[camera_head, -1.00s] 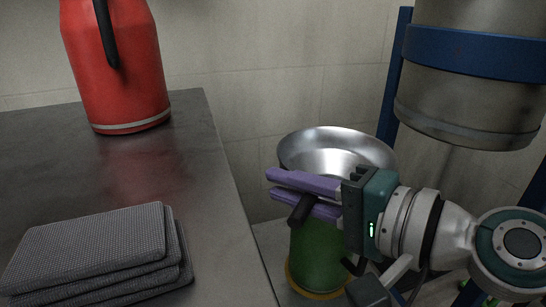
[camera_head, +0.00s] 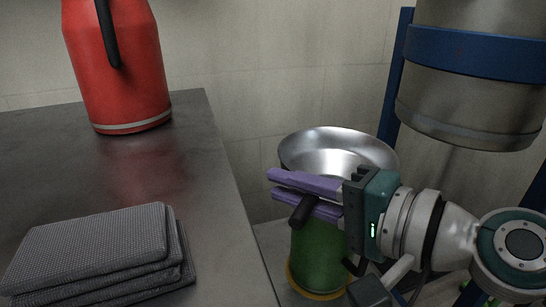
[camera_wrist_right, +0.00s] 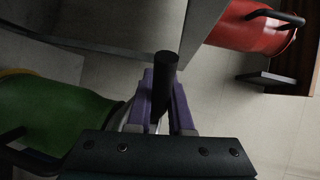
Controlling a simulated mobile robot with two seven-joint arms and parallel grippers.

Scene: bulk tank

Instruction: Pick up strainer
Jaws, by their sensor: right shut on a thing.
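The strainer (camera_head: 338,150) is a shiny metal bowl with a black handle (camera_head: 301,211). It is above a green container (camera_head: 321,254) in the head view; whether it touches the container is hidden. My right gripper (camera_head: 304,193) has purple fingers, shut on the strainer's handle, whose black end sticks out between them. In the right wrist view the black handle (camera_wrist_right: 164,85) stands between the purple fingers (camera_wrist_right: 163,108). The bowl is mostly hidden in that view. My left gripper is not in view.
A steel table (camera_head: 215,170) on the left holds a red jug (camera_head: 118,65) and a stack of grey cloths (camera_head: 95,250). A large metal vessel (camera_head: 470,100) with a blue band hangs on a blue frame at the upper right. A pale tiled wall (camera_head: 290,60) is behind.

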